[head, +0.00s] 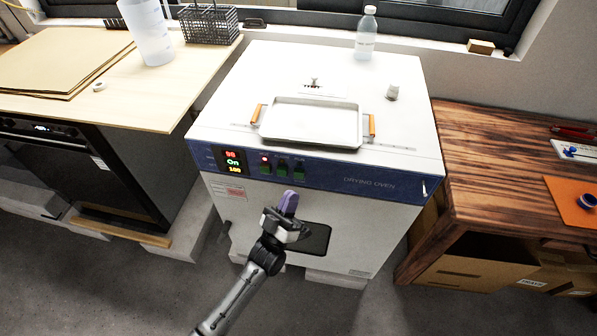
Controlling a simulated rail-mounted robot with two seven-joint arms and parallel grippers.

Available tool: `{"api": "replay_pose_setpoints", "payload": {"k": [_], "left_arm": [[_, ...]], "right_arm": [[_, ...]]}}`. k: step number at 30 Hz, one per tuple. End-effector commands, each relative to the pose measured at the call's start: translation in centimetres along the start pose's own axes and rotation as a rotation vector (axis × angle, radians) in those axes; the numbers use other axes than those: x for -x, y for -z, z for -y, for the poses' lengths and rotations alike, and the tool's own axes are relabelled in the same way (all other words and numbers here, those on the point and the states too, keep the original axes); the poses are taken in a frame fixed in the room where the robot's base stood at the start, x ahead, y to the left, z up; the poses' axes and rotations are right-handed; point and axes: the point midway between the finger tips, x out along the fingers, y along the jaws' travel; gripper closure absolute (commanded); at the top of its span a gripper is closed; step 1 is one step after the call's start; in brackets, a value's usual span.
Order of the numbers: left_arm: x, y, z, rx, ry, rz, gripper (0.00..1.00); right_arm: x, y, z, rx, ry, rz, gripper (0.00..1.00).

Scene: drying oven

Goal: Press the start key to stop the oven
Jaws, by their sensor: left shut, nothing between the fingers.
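The white drying oven (400,180) stands in the middle of the head view, with a blue control strip along its upper front. The display (233,161) shows 98, "On" and 100 in lit characters. To its right sit several dark green keys, among them a key (265,168) with a red light above it. I cannot read which key is start. My right gripper is not in view.
A light wooden counter (150,95) stands left, a dark wooden table (480,180) right. The space before the oven is open floor.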

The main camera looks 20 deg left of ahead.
Motion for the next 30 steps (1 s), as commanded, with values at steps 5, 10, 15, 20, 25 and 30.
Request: {"api": "replay_pose_setpoints", "payload": {"k": [5, 10, 15, 20, 25, 30], "left_arm": [[0.8, 0.7, -0.7, 0.000, 0.000, 0.001, 1.00], [1.1, 0.8, -0.8, 0.000, 0.000, 0.000, 1.00], [1.1, 0.8, -0.8, 0.000, 0.000, 0.000, 1.00], [1.1, 0.8, -0.8, 0.000, 0.000, 0.000, 1.00], [1.1, 0.8, -0.8, -0.005, 0.000, 0.000, 1.00], [1.2, -1.1, -0.5, -0.030, 0.019, 0.116, 1.00]], "right_arm": [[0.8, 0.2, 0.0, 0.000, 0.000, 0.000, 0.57], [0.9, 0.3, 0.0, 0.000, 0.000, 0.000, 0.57], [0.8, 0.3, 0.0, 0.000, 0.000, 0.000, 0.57], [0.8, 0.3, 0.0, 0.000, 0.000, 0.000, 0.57], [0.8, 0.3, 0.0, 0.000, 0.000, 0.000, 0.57], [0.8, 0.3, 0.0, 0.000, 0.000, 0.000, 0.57]]}}
